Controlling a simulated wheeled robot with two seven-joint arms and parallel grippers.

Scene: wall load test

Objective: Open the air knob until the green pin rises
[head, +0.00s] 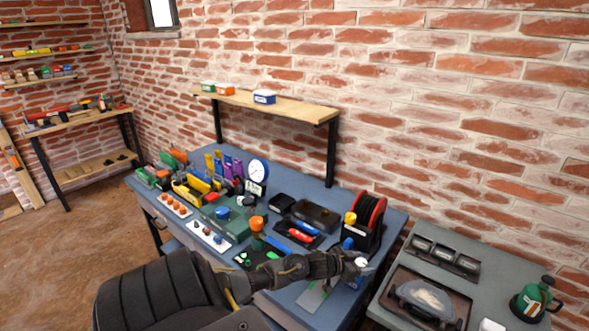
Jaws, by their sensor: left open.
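My left arm reaches in from the lower left, low across the front of the blue workbench (392,224). My left gripper (362,263) is open at the bench's right front corner. A small white round thing (361,262) shows at its fingertips; I cannot tell if they touch it. A blue knob-like part (347,243) stands just behind the gripper, and more blue shows just below it. I cannot tell which part is the air knob. I cannot make out a green pin. My right gripper is not in view.
A red-and-black reel (370,213) stands close behind the gripper. A round white gauge (258,171), orange-topped bottle (257,224) and many tools crowd the bench. To the right, a grey table holds a clear-lidded case (425,298) and a green jug (533,297).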

